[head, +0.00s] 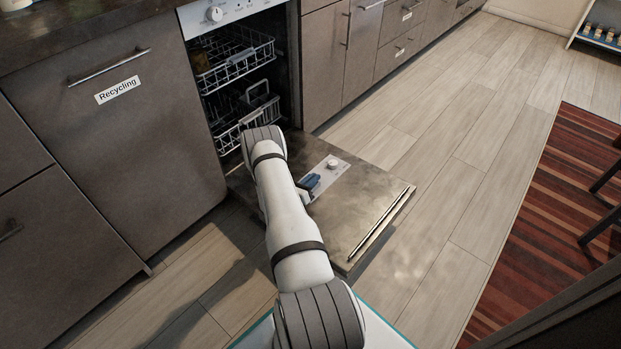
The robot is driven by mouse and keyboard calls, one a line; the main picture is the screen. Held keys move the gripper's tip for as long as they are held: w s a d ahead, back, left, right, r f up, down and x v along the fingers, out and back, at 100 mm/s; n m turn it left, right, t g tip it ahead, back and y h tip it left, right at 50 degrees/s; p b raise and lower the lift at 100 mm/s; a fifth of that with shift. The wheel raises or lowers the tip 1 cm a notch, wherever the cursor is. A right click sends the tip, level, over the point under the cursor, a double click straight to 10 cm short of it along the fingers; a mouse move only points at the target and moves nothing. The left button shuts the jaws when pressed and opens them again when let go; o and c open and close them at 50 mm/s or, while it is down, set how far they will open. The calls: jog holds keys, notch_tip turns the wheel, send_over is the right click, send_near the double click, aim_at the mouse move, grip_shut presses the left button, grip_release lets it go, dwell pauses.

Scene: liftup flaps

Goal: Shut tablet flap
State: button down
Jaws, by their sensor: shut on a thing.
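The dishwasher door (372,200) lies folded down and open, its inner face up. A pale dispenser panel (341,166) with a round knob is set in that face. A small blue piece, which looks like the tablet flap (311,181), stands raised at the panel's near left end. My gripper (307,189) is at this blue piece, right beside my arm, and appears shut on it. My arm hides most of the gripper, so the exact contact and the flap's hinge cannot be made out.
The open dishwasher holds wire racks (235,55) behind the door. A closed drawer front labelled Recycling (150,150) stands at left, with more cabinets at the back. Wood floor (460,150) is free to the right, up to a striped rug (550,230).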

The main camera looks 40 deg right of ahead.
jog(key=shift+f, duration=0.1)
dwell(0.3)
jog(key=c, duration=1.5)
grip_release()
jog(key=shift+s, duration=0.1)
jog(key=shift+s+a+p, duration=0.15)
jog(key=shift+a+p, duration=0.5)
jog(key=shift+a, duration=1.3)
jog(key=shift+s+a+p, duration=0.15)
jog(key=shift+a+p, duration=0.5)
jog(key=shift+a, duration=1.3)
